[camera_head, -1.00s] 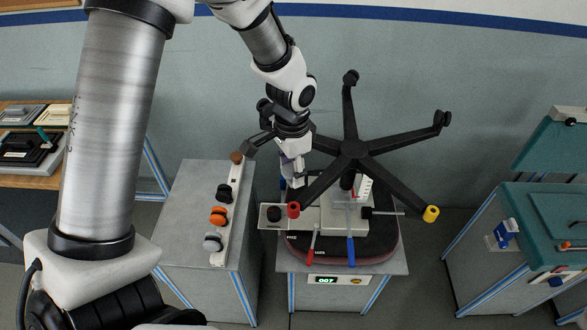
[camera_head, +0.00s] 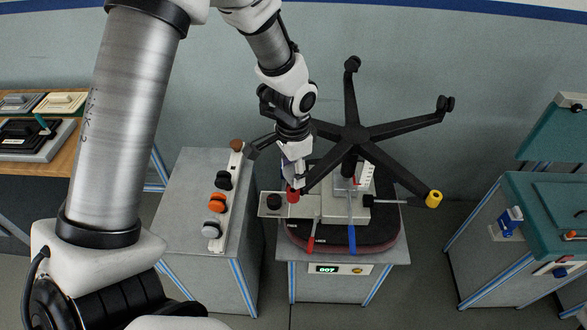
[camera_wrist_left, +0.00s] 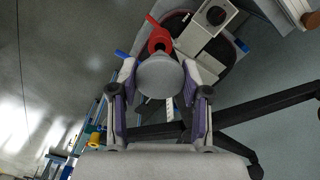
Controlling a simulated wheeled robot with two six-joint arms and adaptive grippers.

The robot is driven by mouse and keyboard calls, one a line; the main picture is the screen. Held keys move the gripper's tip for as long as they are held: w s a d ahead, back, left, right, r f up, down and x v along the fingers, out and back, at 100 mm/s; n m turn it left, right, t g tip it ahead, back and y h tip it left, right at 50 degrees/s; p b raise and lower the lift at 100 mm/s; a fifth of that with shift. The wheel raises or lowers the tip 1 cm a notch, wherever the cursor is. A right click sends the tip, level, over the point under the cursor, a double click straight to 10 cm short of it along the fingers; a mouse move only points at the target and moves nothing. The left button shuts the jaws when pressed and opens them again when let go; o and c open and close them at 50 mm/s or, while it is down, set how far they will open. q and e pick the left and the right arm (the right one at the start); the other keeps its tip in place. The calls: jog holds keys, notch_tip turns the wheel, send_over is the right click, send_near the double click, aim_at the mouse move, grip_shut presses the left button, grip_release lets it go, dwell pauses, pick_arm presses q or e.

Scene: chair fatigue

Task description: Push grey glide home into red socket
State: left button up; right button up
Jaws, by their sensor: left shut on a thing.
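The upturned five-legged black chair base (camera_head: 354,138) stands over the test bench. The red socket (camera_head: 293,196) is at the end of its near left leg, and it also shows in the left wrist view (camera_wrist_left: 159,38). My left gripper (camera_head: 293,181) points down right at the red socket. In the left wrist view its fingers (camera_wrist_left: 160,92) are shut on the round grey glide (camera_wrist_left: 160,74). The glide overlaps the near edge of the red socket in that view; I cannot tell whether they touch. In the head view the gripper hides the glide.
A grey stand (camera_head: 190,205) at left carries a rack of brown, black, orange and grey round pieces. The bench holds a dark red-edged seat (camera_head: 375,235), red and blue levers and a display (camera_head: 328,269). A yellow-tipped leg (camera_head: 433,199) reaches right.

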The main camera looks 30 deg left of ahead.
pick_arm(q)
jog(key=shift+d, duration=0.1)
dwell(0.4)
jog(key=shift+p, duration=0.6)
dwell(0.6)
jog(key=shift+f+b, duration=1.05)
jog(key=shift+f, duration=0.7)
jog(key=o, duration=1.1)
jog(key=shift+o, duration=0.2)
